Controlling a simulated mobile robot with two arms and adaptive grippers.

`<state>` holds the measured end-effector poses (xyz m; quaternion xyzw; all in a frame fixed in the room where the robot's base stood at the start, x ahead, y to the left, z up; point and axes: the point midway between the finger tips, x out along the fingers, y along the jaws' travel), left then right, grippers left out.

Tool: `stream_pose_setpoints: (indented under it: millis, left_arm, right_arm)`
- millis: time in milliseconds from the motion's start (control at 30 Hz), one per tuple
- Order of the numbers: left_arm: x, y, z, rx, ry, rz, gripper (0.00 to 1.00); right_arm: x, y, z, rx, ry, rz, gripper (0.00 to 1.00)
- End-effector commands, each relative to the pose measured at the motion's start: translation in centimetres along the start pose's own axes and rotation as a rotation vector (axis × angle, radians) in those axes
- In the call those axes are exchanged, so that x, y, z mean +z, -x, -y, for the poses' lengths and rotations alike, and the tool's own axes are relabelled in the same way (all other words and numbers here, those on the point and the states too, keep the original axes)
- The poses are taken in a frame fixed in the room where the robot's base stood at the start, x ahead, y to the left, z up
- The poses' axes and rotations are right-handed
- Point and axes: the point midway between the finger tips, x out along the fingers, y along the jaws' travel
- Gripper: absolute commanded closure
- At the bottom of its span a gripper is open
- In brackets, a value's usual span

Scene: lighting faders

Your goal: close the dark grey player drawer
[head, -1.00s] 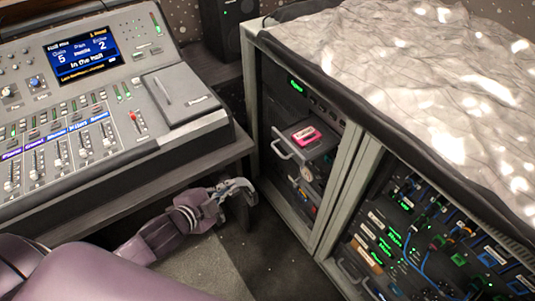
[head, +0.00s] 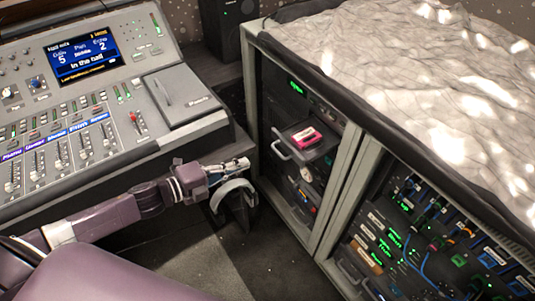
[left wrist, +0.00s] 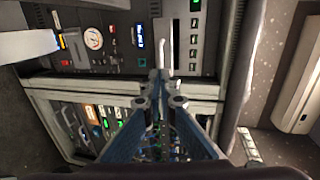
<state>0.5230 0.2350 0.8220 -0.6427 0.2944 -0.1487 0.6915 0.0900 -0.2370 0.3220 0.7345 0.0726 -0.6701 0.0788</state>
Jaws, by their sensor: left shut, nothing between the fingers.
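The dark grey player drawer (head: 316,152) stands pulled out of the left rack in the head view, with a light handle (head: 281,151) on its front. A pink cassette-like item (head: 304,136) lies on it. My left gripper (head: 244,163) is shut and empty, to the left of the handle and apart from it. In the left wrist view its fingers (left wrist: 160,82) point at the rack, which appears turned sideways. A pale bar shows just beyond the fingertips there; I cannot tell whether it is the drawer handle. My right gripper is not in view.
A mixing console (head: 75,110) on a desk fills the left of the head view, close to my left arm. A patch rack (head: 410,235) with cables stands at right. A crumpled grey cover (head: 410,80) lies over the racks. Floor is open below the arm.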

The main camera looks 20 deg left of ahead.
Motion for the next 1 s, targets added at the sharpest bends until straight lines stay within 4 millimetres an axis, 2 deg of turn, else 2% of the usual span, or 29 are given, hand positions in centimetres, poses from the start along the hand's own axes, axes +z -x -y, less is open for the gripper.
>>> stream_pose_setpoints:
  millis: [300, 533, 733, 1000]
  left_arm:
    - [0.1, -5.1, 0.3, -0.004, 0.000, 0.001, 1.00]
    - [0.0, -8.3, 0.2, -0.002, 0.001, 0.000, 1.00]
    - [0.0, -9.6, 0.1, 0.000, 0.001, 0.000, 1.00]
    - [0.0, -9.7, 0.0, 0.000, 0.001, 0.000, 1.00]
  right_arm:
    - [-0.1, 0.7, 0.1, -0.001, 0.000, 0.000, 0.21]
    - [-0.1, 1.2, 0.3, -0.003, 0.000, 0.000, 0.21]
    - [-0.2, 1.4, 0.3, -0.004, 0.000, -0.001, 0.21]
    - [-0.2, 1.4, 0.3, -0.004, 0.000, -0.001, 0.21]
